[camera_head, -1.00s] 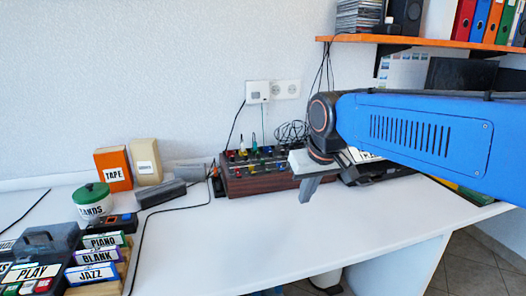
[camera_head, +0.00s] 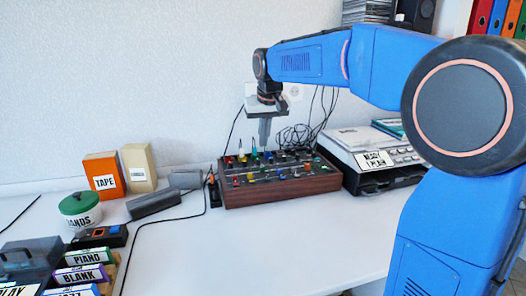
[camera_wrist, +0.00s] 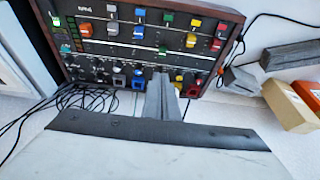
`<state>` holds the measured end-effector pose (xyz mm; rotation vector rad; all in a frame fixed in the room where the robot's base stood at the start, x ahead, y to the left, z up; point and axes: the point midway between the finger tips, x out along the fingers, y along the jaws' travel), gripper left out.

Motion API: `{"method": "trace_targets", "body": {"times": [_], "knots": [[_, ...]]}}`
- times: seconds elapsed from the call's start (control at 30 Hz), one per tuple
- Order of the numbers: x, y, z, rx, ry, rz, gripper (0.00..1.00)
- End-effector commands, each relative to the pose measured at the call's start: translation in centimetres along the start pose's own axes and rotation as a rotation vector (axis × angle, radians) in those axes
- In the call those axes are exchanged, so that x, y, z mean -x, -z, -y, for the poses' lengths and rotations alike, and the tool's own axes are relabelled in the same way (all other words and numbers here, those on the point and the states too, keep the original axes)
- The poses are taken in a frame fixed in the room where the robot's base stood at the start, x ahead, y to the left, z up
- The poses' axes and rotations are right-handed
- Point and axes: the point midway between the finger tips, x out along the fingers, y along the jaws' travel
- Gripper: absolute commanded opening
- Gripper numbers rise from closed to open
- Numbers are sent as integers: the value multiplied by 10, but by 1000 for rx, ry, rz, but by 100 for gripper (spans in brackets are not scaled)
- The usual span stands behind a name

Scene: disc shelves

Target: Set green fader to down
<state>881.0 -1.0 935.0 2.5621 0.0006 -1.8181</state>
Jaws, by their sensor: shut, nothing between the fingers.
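The control box (camera_head: 270,197), a dark panel with wooden sides, stands on the desk against the wall. In the wrist view its panel (camera_wrist: 90,64) holds coloured caps in rows. One green cap (camera_wrist: 168,19) sits in the row farthest from my fingers, and a smaller green piece (camera_wrist: 162,50) lies between it and my fingertips. I cannot tell for certain which is the green fader's knob. My gripper (camera_head: 264,146) points down over the back part of the box, shut and empty. Its fingertips (camera_wrist: 163,76) show among the back row of plugs; contact is unclear.
Cables (camera_head: 296,137) loop behind the box. A white device (camera_head: 372,160) stands to its right. A grey block (camera_head: 154,200), an orange box (camera_head: 104,175) and a green-lidded pot (camera_head: 80,209) stand to the left. The desk (camera_head: 255,245) in front is clear.

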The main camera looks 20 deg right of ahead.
Motion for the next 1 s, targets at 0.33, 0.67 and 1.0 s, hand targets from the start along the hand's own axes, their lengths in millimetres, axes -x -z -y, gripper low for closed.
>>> {"method": "trace_targets", "body": {"times": [0.33,0.67,1.0], "knots": [[-52,-1,-1,0,-1,3,0],[-90,-1,-1,0,-1,1,0],[-95,-1,0,0,0,0,0]]}}
